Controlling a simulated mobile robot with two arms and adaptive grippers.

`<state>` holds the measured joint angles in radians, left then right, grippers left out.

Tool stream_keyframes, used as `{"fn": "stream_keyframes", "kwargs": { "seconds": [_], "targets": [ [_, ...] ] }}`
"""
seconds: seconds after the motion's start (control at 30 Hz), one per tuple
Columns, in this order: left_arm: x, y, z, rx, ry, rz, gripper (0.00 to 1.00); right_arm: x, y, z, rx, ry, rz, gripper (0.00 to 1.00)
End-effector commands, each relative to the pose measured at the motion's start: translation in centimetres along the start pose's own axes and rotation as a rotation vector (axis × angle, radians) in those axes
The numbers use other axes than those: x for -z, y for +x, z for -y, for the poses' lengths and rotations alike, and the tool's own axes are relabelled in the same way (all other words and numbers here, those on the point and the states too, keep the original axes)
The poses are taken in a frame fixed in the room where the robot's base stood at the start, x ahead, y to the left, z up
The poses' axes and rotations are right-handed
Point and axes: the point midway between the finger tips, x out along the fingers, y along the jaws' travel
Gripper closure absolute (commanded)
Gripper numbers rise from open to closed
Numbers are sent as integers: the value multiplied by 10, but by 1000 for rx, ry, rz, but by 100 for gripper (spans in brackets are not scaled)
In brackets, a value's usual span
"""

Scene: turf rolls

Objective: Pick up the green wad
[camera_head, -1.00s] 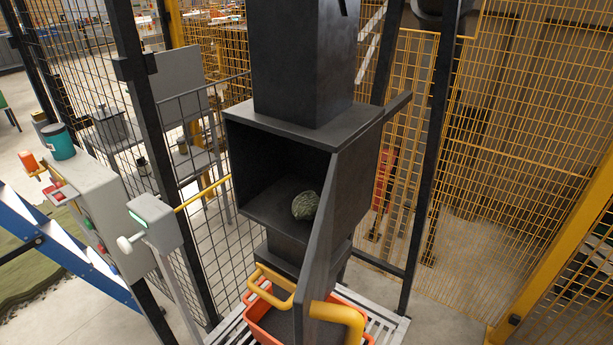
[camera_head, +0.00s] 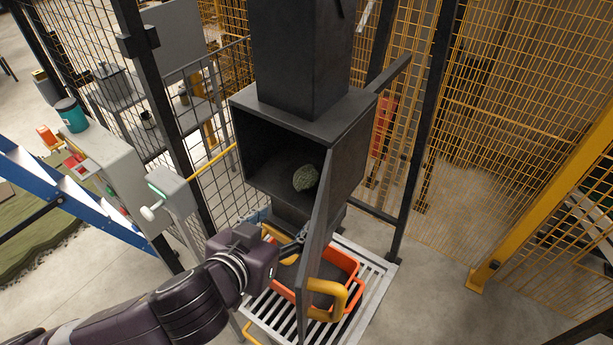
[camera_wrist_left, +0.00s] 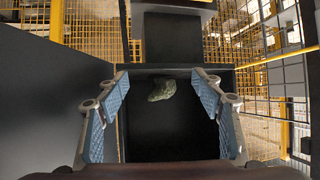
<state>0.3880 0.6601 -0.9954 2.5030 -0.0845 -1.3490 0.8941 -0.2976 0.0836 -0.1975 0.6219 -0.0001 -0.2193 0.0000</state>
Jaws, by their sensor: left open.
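The green wad (camera_head: 306,178) is a rough, rounded lump on the floor of a dark open-fronted box (camera_head: 262,103). It lies near the right side of the opening, and it also shows in the left wrist view (camera_wrist_left: 162,90). My left gripper (camera_head: 300,236) is below and in front of the box, close to the open door panel. In the left wrist view my left gripper (camera_wrist_left: 159,76) is open, its blue-padded fingers on either side of the wad in the picture, with the wad farther off and untouched. My right gripper is in neither view.
The dark door panel (camera_head: 318,225) stands open at the right of the opening, with a yellow handle (camera_head: 350,300). An orange crate (camera_head: 345,262) sits below on a pale slatted rack (camera_head: 380,262). A grey post box (camera_head: 172,192) and mesh fence stand left.

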Motion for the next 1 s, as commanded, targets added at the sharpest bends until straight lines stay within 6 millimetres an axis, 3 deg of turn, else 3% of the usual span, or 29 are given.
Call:
{"fn": "stream_keyframes", "kwargs": {
  "seconds": [0.13,0.37,0.8,0.93,1.0],
  "targets": [
    [14,-1,4,-7,15,-45,39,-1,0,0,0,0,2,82],
    [17,1,7,-12,9,-64,39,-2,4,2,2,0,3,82],
    [25,24,6,-13,9,-67,39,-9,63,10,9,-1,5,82],
    [38,43,6,-10,9,-67,39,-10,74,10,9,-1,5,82],
    [52,50,6,-11,9,-61,39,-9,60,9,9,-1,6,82]
  ]
}}
